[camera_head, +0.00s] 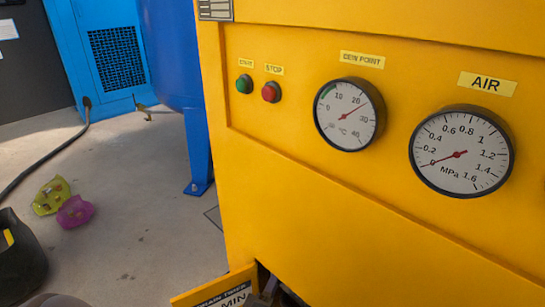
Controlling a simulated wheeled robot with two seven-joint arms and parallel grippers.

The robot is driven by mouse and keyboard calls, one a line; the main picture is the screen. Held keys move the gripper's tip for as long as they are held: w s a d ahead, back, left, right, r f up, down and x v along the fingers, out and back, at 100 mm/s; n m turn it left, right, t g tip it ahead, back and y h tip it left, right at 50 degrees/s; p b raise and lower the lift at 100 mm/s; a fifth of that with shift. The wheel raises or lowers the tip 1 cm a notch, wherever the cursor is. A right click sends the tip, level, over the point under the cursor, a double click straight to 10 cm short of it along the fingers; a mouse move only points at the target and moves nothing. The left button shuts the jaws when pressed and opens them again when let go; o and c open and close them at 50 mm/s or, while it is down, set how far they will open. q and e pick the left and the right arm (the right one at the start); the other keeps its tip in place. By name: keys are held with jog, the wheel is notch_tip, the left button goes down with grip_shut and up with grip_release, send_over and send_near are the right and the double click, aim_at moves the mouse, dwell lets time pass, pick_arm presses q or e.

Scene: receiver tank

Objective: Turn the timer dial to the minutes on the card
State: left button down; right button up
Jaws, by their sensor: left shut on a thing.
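The dark parts of my left gripper (268,291) show just right of the card, low against the yellow cabinet, and are mostly cut off by the bottom edge. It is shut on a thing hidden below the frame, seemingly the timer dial. The dial's face and pointer are not visible. My right gripper is not in view.
The yellow cabinet (320,215) fills the right. It carries a green button (244,84), a red button (270,92), a dew point gauge (347,115) and an air gauge (460,152). Crumpled yellow-green (50,196) and magenta (75,211) items lie on the floor near a hose (45,165).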

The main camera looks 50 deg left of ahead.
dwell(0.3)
pick_arm(q)
jog(key=c, duration=0.6)
grip_release()
jog(key=shift+s+a, duration=0.1)
